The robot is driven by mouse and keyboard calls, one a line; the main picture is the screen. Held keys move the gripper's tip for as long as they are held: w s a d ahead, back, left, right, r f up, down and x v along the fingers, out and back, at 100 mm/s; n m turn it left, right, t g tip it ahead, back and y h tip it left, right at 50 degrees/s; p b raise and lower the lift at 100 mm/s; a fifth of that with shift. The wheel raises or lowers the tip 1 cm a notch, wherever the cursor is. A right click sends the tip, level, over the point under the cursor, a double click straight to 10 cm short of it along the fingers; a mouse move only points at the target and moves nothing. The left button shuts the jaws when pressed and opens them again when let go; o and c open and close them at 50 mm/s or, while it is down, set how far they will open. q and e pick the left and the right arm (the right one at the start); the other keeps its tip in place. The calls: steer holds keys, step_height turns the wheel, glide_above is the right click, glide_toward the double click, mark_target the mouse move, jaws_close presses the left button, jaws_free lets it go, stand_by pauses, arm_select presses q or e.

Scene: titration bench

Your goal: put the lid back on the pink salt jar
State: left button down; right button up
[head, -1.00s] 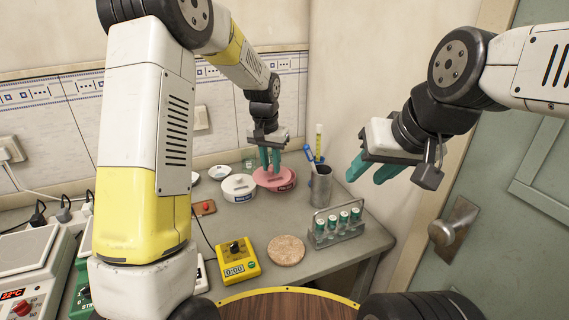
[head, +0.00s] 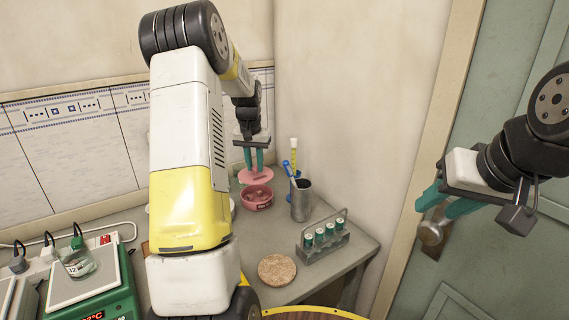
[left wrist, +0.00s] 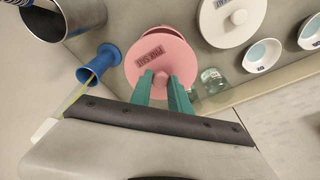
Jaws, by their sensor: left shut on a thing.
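My left gripper (head: 254,157) is shut on the pink lid (head: 257,176) and holds it above and slightly behind the pink salt jar (head: 257,198) in the head view. The jar stands uncovered on the bench, with pink contents showing inside. A gap shows between lid and jar. My right gripper (head: 440,202) is open and empty at the right, away from the bench, in front of the door.
A metal cup (head: 301,205) with pens stands just right of the jar. A white lidded jar (left wrist: 220,32) and small dishes (left wrist: 262,56) show in the left wrist view.

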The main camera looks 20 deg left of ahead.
mark_target(255, 174)
arm_select(q)
steer(key=shift+f, duration=3.15)
steer(key=shift+f, duration=0.15)
steer(key=c, duration=1.1)
jaws_free()
steer(key=shift+c, duration=0.2)
steer(key=shift+o, duration=0.4)
steer(key=o, duration=0.4)
steer(key=shift+r, duration=3.5)
